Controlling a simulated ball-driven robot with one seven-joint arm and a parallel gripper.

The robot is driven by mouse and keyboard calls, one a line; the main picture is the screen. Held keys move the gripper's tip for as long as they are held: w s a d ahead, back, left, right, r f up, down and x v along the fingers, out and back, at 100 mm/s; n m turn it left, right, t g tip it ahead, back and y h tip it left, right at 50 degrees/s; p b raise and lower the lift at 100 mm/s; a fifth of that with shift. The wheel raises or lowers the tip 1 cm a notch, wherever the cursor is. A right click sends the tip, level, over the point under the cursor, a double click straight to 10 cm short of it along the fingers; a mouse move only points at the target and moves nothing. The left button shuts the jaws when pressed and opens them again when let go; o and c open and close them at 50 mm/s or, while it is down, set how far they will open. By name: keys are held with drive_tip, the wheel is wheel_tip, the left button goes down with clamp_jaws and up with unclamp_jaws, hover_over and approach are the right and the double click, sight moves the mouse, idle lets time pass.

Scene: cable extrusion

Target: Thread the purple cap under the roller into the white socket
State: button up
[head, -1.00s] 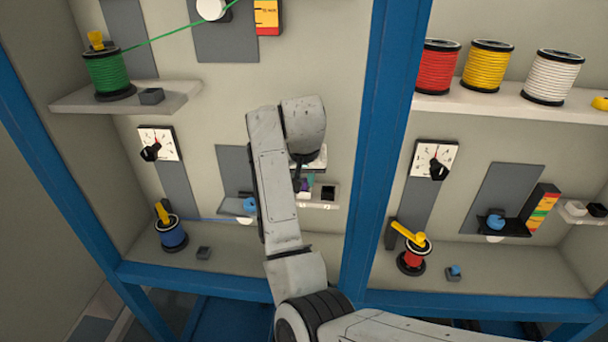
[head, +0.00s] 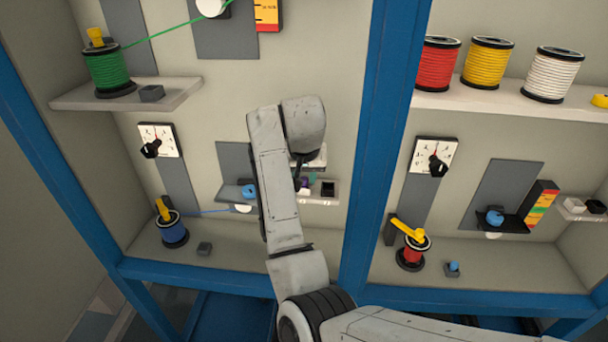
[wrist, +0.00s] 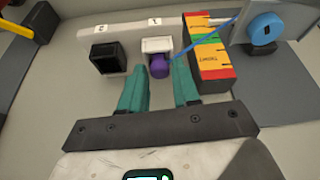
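The purple cap (wrist: 159,64) is at the mouth of the white socket (wrist: 157,45) in the wrist view. How deep it sits cannot be told. My gripper (wrist: 160,70) has its two teal fingers spread, one on each side of the cap with gaps. A thin blue cable (wrist: 207,43) runs from the cap past the colored gauge toward the blue roller (wrist: 265,28). In the head view the roller (head: 249,190) is left of my arm, and the cable (head: 208,212) leads from the blue spool (head: 173,232) to below it. My arm partly hides the cap there.
A black socket (wrist: 107,58) stands beside the white one. The colored gauge (wrist: 210,62) is close to one finger. A dial (head: 158,143) is on the wall up left. A blue post (head: 376,130) stands right of my arm.

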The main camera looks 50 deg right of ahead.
drive_tip(key=o, duration=0.3)
drive_tip(key=shift+o, duration=0.2)
drive_tip(key=v, duration=1)
drive_tip(key=shift+s+r, duration=0.15)
drive_tip(key=shift+r, duration=0.15)
drive_tip(key=shift+a, duration=0.15)
drive_tip(key=o, duration=0.9)
